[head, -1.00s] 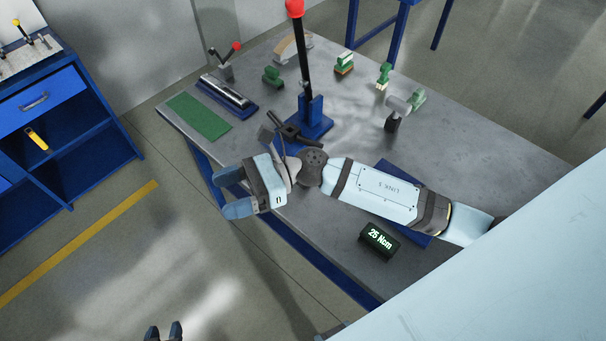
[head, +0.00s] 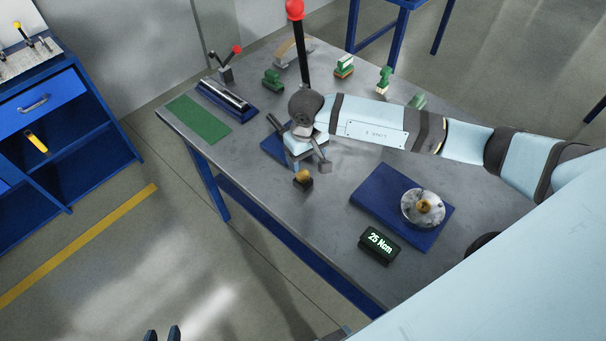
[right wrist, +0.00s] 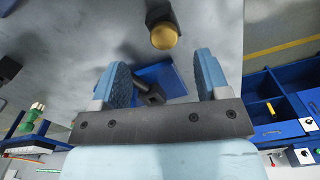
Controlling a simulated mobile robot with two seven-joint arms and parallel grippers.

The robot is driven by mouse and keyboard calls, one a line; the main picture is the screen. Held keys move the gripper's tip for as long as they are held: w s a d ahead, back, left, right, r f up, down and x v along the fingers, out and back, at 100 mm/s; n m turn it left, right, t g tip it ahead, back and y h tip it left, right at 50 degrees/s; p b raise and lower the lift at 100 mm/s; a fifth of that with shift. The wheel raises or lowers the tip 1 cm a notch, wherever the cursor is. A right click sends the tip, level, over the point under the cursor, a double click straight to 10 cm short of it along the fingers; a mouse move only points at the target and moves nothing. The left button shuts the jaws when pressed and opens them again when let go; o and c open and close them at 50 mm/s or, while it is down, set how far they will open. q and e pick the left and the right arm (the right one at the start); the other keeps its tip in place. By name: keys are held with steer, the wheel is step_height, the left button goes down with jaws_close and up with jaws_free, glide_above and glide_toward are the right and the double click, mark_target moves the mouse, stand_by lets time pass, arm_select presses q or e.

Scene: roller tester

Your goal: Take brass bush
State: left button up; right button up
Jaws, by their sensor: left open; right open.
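A small brass piece on a dark block, which looks like the brass bush (head: 303,175), stands near the front edge of the grey table. It also shows in the right wrist view (right wrist: 164,36), just beyond the fingertips and roughly centred between them. My right gripper (right wrist: 161,60) is open, with its two blue fingers apart and nothing between their tips. In the head view my right gripper (head: 304,154) is close behind the bush, its fingers partly hidden. My left gripper (head: 163,333) is open at the bottom edge, over the floor, away from the table.
A blue plate (head: 375,198) carries a metal disc (head: 408,211) with a brass centre. A 25 Ncm display (head: 380,242) stands in front. Green-and-white pieces stand at the back.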

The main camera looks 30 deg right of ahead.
mark_target(304, 175)
steer(key=shift+f, duration=0.8)
steer(key=f, duration=0.1)
steer(key=f+p, duration=0.2)
steer(key=f, duration=0.1)
steer(key=shift+w+a+f, duration=0.1)
steer(key=shift+w+a, duration=0.05)
steer(key=shift+a, duration=0.1)
steer(key=shift+f, duration=0.55)
steer(key=c, duration=1)
step_height(304, 175, up, 20)
steer(key=b, duration=0.3)
steer(key=shift+b, duration=0.35)
